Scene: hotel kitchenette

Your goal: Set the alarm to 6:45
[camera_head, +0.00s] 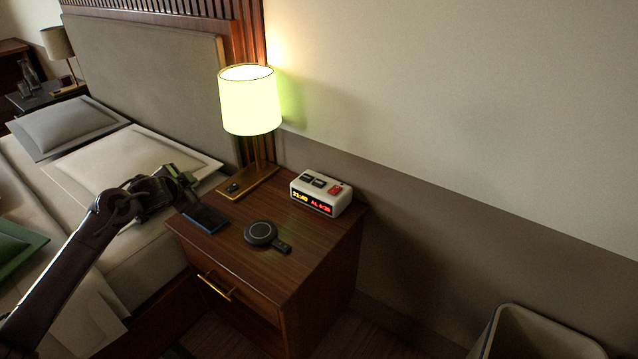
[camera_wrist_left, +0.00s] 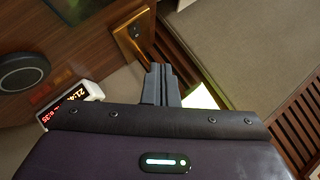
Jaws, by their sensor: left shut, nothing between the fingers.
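The white alarm clock (camera_head: 321,193) stands on the nightstand (camera_head: 310,248) near the wall. Its top has dark buttons (camera_head: 313,180) and a red button (camera_head: 336,190). Its display shows a yellow 21:40 and a red alarm time that looks like 6:35, though the last digit is small. The clock (camera_wrist_left: 92,89) is partly cut off by my wrist in the left wrist view. My left gripper (camera_head: 190,179) is shut and empty, left of the clock above the bed-side edge of the nightstand, apart from the clock. Its closed fingers show in the left wrist view (camera_wrist_left: 160,70). My right gripper is not in view.
A dark phone-like slab (camera_head: 206,218) and a round black device (camera_head: 261,233) lie on the nightstand. The bed is at left, a bin (camera_head: 540,335) at lower right.

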